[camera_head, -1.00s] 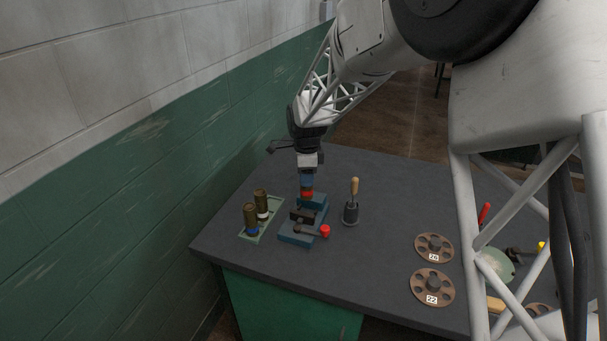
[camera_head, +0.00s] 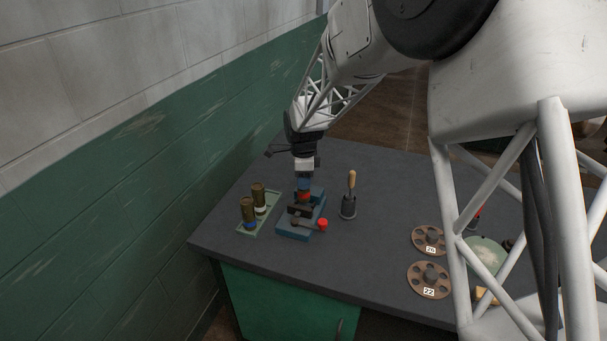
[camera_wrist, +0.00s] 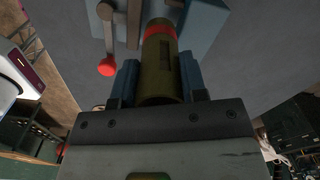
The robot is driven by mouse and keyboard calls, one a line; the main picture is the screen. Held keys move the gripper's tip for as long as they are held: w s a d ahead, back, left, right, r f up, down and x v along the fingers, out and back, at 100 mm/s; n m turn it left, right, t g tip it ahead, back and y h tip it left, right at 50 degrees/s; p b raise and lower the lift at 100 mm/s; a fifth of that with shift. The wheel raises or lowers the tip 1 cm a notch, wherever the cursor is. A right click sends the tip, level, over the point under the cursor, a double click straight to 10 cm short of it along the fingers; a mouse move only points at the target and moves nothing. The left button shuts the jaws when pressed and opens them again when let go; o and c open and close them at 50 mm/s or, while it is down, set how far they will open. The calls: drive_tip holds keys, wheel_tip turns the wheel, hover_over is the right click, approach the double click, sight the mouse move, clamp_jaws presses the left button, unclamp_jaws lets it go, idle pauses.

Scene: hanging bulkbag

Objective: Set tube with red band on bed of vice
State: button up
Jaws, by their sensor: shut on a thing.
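The tube with the red band (camera_wrist: 161,78) is olive-brown and held between the blue fingers of my gripper (camera_wrist: 158,88) in the wrist view. Its red band is at the end away from my gripper. In the head view my gripper (camera_head: 304,184) points down over the blue vice (camera_head: 296,232), and the red band (camera_head: 304,197) shows just below the fingers. The vice, with its dark jaw and red-knobbed handle (camera_head: 322,224), also shows in the wrist view (camera_wrist: 205,28). I cannot tell whether the tube touches the vice bed.
A pale green tray (camera_head: 267,221) left of the vice holds two upright brown tubes, one blue-banded (camera_head: 249,212), one white-banded (camera_head: 259,197). A wooden-handled tool (camera_head: 351,182) stands in a dark holder (camera_head: 348,207) to the right. Two numbered wheels (camera_head: 416,280) lie farther right.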

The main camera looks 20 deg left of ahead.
drive_tip(key=shift+f, duration=1.85)
drive_tip(key=o, duration=1.1)
drive_tip(key=shift+o, duration=0.2)
wheel_tip(320, 180, up, 7)
idle(0.5)
